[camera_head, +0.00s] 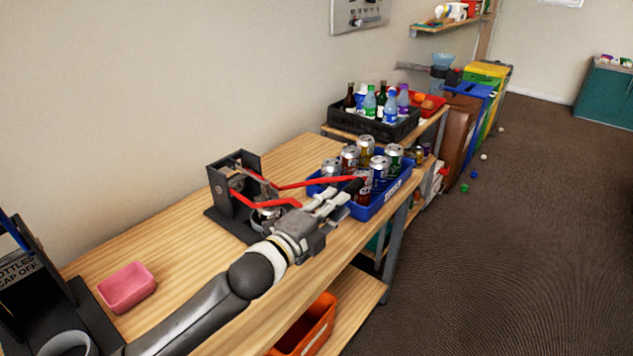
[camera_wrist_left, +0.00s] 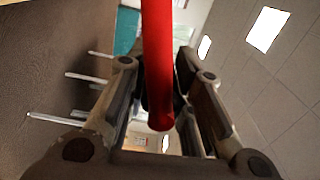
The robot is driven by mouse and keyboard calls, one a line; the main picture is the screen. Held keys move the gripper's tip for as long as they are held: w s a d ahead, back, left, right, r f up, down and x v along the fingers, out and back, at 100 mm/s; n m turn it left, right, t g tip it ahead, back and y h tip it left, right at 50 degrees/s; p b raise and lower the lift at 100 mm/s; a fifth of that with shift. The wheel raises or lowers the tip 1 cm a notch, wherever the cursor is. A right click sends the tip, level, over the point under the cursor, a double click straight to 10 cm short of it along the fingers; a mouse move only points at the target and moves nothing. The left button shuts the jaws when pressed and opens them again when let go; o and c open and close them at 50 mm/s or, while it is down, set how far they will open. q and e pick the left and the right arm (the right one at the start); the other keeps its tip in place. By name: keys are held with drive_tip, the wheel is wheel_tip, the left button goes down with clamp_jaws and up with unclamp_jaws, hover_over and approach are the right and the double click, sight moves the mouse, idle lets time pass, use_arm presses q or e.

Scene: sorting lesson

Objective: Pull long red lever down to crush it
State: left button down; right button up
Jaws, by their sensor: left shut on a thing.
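The black crusher (camera_head: 236,180) stands on the wooden workbench against the wall. Its long red lever (camera_head: 312,184) sticks out to the right, roughly level, with its far end above the blue can crate. A second red bar (camera_head: 268,203) sits lower on the crusher. A silvery can-like thing (camera_head: 262,218) shows at the crusher's base, partly hidden by my arm. My left gripper (camera_head: 350,190) is shut on the long lever near its outer end. In the left wrist view, the red lever (camera_wrist_left: 158,60) runs between the two fingers (camera_wrist_left: 160,110). My right gripper is not in view.
A blue crate (camera_head: 378,210) of several cans stands just beyond my left gripper. A black crate (camera_head: 400,130) of bottles is behind it. A pink tray (camera_head: 127,286) lies on the bench at left. An orange bin (camera_head: 310,325) sits on the lower shelf.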

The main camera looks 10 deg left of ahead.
use_arm(q)
wheel_tip(320, 180, down, 11)
drive_tip(key=s+d+m+b, duration=0.1)
drive_tip(key=m+b, duration=0.1)
drive_tip(key=b, duration=0.2)
drive_tip(key=shift+d+r+m, duration=0.15)
drive_tip(key=shift+d+m, duration=0.05)
drive_tip(key=shift+m, duration=0.2)
drive_tip(key=c, duration=1.2)
unclamp_jaws()
drive_tip(key=shift+w, duration=0.1)
drive_tip(key=shift+c, duration=0.2)
drive_tip(key=shift+r, duration=0.2)
